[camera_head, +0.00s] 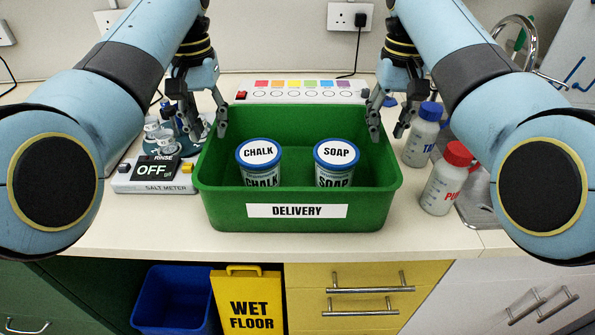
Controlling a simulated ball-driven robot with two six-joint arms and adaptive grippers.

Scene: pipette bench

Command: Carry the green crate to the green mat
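The green crate (220,212), labelled DELIVERY, is at the middle of the counter in the head view. It holds a CHALK tub (259,153) and a SOAP tub (336,153), both upright with blue-rimmed lids. My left gripper (208,132) is at the crate's left side wall, with its fingers apart, one outside and one at or inside the rim. My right gripper (388,132) is placed likewise at the right side wall, fingers apart. I cannot tell whether any finger touches the crate. No green mat shows.
A salt meter (155,180) reading OFF stands left of the crate. A blue-capped bottle (424,137) and a red-capped bottle (447,182) stand close on the right. A panel with coloured squares (300,90) lies behind. A narrow strip of counter (300,244) is clear in front.

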